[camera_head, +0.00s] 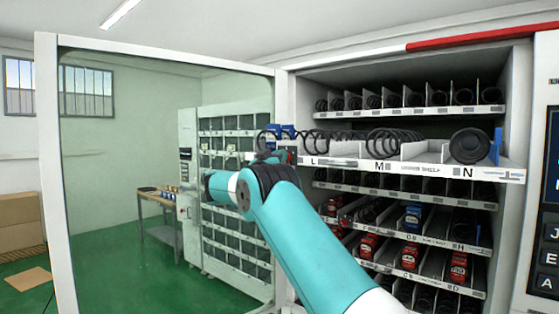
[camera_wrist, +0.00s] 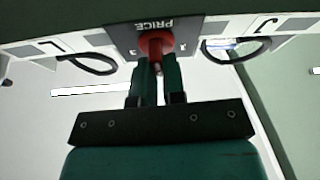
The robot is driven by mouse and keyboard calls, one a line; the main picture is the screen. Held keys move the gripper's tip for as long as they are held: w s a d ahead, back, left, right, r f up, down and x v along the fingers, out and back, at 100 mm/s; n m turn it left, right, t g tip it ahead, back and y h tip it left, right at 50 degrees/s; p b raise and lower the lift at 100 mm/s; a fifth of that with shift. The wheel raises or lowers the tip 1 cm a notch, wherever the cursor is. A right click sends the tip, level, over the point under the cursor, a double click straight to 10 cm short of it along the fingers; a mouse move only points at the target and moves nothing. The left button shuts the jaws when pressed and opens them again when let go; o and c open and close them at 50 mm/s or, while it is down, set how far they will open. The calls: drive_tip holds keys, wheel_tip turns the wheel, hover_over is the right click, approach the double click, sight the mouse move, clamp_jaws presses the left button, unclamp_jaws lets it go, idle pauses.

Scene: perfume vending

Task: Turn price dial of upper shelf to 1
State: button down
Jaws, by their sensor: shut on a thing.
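The red price dial (camera_wrist: 156,44) sits on a dark plate marked PRICE (camera_wrist: 152,24), upside down in the wrist view. My gripper (camera_wrist: 157,72) is shut on the dial, its two dark fingers on either side of the knob. The number the dial points to cannot be read. In the head view my gripper (camera_head: 283,158) is at the left end of the pulled-out upper shelf (camera_head: 472,172), labelled L, M and N. My gripper and arm mostly hide the dial there.
The open glass door (camera_head: 120,200) stands left of my arm. Black spirals (camera_head: 395,140) lie on the upper shelf, with a blue item (camera_head: 281,131) at its left. Lower shelves hold red and blue items (camera_head: 411,216). The keypad panel (camera_head: 549,230) is at the right.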

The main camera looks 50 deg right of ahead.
drive_tip(key=shift+w+n+t+y+p, duration=0.2)
drive_tip(key=shift+n+t+y, duration=0.6)
drive_tip(key=shift+n, duration=1.6)
drive_tip(key=shift+s+n+t+y+p, duration=0.1)
drive_tip(key=shift+n+t+y+p, duration=0.25)
drive_tip(key=shift+n+t, duration=1.35)
drive_tip(key=shift+w+n+t+y+p, duration=0.15)
drive_tip(key=shift+n+y, duration=0.6)
drive_tip(key=shift+n, duration=2.35)
drive_tip(key=shift+t, duration=0.25)
drive_tip(key=c, duration=1.2)
unclamp_jaws()
drive_tip(key=shift+f, duration=0.1)
